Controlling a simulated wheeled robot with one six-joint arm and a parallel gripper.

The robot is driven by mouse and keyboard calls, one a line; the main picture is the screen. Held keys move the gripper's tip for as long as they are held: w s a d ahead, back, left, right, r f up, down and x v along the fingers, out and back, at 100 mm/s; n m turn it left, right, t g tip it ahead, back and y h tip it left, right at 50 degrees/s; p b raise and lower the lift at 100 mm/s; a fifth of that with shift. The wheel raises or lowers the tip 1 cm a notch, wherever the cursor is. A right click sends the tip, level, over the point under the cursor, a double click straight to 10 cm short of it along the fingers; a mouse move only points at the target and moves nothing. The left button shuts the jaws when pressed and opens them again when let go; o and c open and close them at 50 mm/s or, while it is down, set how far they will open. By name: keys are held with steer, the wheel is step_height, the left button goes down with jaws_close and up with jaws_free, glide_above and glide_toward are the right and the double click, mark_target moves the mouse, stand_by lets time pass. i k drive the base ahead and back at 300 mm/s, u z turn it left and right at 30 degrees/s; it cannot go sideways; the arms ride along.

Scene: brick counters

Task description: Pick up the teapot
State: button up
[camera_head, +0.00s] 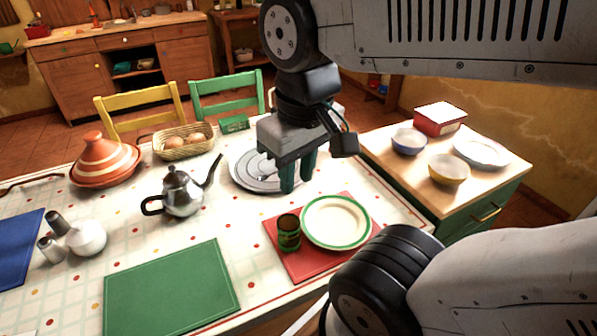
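The teapot (182,191) is shiny metal with a dark curved handle on its left and a long dark spout pointing up to the right. It stands upright on the dining table, left of centre. My gripper (298,178) has green fingers pointing down. It hangs to the right of the teapot, over or in front of the grey plate (248,172), and is apart from the teapot. A small gap shows between the fingers, and nothing is seen held in them.
A tagine (105,160) and a bread basket (184,144) stand behind the teapot. A green mat (172,290) lies in front. Yellow and green chairs are beyond.

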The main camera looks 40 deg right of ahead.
mark_target(182, 196)
steer(key=k, duration=0.5)
steer(key=u, duration=2.55)
steer(key=i, duration=1.1)
steer(key=z, duration=3.15)
steer(key=i, duration=0.5)
steer(key=u, duration=0.05)
